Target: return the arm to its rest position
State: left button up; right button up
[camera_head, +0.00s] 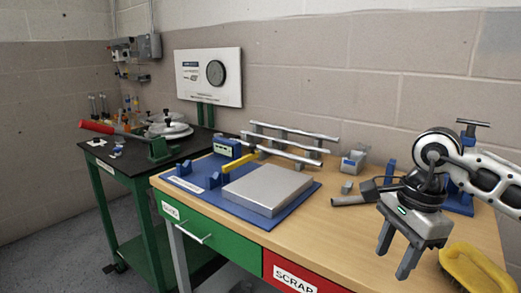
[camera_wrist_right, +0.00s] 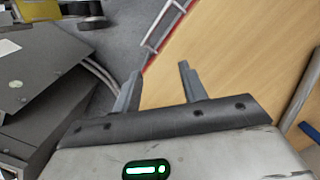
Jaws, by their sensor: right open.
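My right gripper (camera_head: 392,265) hangs at the right of the head view, over the front right part of the wooden bench (camera_head: 350,232). Its two fingers point down, stand apart and hold nothing. The right wrist view shows the same open fingers (camera_wrist_right: 160,70) with the bench top (camera_wrist_right: 215,55) and the floor behind them. My right arm (camera_head: 485,180) comes in from the right edge. My left arm and gripper are not in the head view.
A yellow brush (camera_head: 474,272) lies close right of the gripper. A dark tool with a grey tube (camera_head: 350,200) lies to its left. A silver plate (camera_head: 268,188) sits on a blue base (camera_head: 218,198). Metal rails (camera_head: 290,142) stand behind. A black-topped table (camera_head: 110,160) stands at left.

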jog(key=s+a+f+m+g+y, duration=0.1)
jog(key=s+a+g+y, duration=0.15)
jog(key=a+y, duration=0.45)
jog(key=s+a+f+m+g+y, duration=0.15)
jog(key=s+a, duration=0.25)
jog(key=a, duration=0.8)
jog(key=s+a+r+m+t+y+p, duration=0.1)
jog(key=s+a+r+m+t+y, duration=0.1)
jog(key=a+r+m+t+y, duration=0.65)
jog(key=w+d+f+m+t+h, duration=0.2)
jog(key=d+f+m+t+h, duration=0.15)
jog(key=m, duration=0.75)
jog(key=w+d+f+m+t+h+p, duration=0.1)
jog(key=d+f+m+t+h, duration=0.3)
jog(key=m, duration=0.6)
jog(key=w+d+f+m+t+h, duration=0.2)
jog(key=d+f+m+t, duration=0.3)
jog(key=m, duration=0.6)
jog(key=s+d+f+m+g+h, duration=0.2)
jog(key=s+f+m, duration=0.3)
jog(key=f, duration=0.3)
jog(key=s+d+f+m+g+h, duration=0.2)
jog(key=s+f+m+g+h, duration=0.1)
jog(key=s+f+m+g, duration=0.1)
notch_tip(320, 180, down, 4)
jog(key=shift+s+r+m+p, duration=0.1)
jog(key=shift+s+m+p, duration=0.2)
jog(key=shift+s+m, duration=0.6)
jog(key=shift+s, duration=0.1)
